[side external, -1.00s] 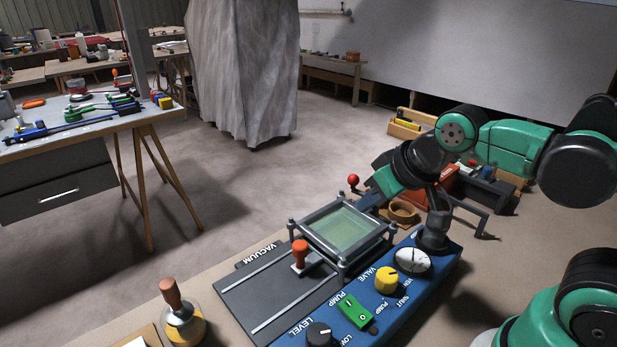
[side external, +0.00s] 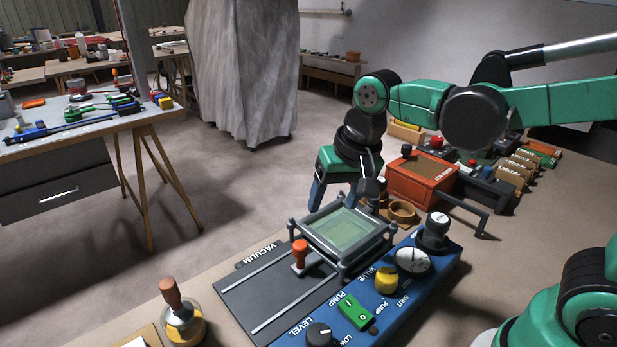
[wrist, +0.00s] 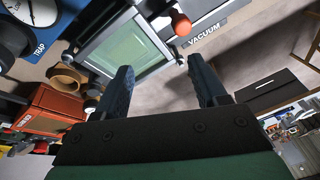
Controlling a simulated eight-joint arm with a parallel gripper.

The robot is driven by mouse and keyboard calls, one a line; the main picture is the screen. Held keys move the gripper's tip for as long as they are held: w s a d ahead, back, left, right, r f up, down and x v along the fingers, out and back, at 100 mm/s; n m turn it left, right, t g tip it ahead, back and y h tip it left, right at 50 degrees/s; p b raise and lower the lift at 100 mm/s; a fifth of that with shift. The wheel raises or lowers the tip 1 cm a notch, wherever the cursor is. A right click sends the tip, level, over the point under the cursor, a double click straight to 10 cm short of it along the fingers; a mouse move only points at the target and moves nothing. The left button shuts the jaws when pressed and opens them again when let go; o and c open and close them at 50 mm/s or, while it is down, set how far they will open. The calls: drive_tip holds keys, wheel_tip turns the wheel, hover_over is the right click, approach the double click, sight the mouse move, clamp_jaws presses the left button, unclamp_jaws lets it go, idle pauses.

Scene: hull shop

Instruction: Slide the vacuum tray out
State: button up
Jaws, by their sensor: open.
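The vacuum tray (side external: 345,232) is a grey square frame with corner posts around a pale green pane. It sits at the far end of a dark railed bed (side external: 262,305) marked VACUUM. An orange-red knob handle (side external: 299,250) stands at its near left side. In the wrist view the tray (wrist: 124,46) and the knob (wrist: 180,22) show beyond the fingers. My gripper (side external: 345,195) is open and empty behind the tray's far edge, its fingers pointing down. Its two blue fingers also show in the wrist view (wrist: 161,70), spread apart. Whether a finger touches the frame cannot be told.
A blue control panel (side external: 368,310) with a yellow valve knob (side external: 386,280), green pump switch (side external: 357,312) and gauge (side external: 411,260) runs along the right. An orange box (side external: 420,181) and a tan ring (side external: 402,212) stand behind. A wooden-handled tool (side external: 176,306) stands front left.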

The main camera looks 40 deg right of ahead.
sight(300, 244)
drive_tip(key=w+a+f+m+g, duration=0.2)
drive_tip(key=w+a+m, duration=0.1)
drive_tip(key=shift+f+g, duration=0.15)
drive_tip(key=shift+g, duration=0.15)
drive_tip(key=shift+w+a+f+m+g, duration=0.3)
drive_tip(key=shift+w+f+m+g, duration=0.1)
drive_tip(key=shift+f+m, duration=0.1)
drive_tip(key=shift+f, duration=2.8)
clamp_jaws()
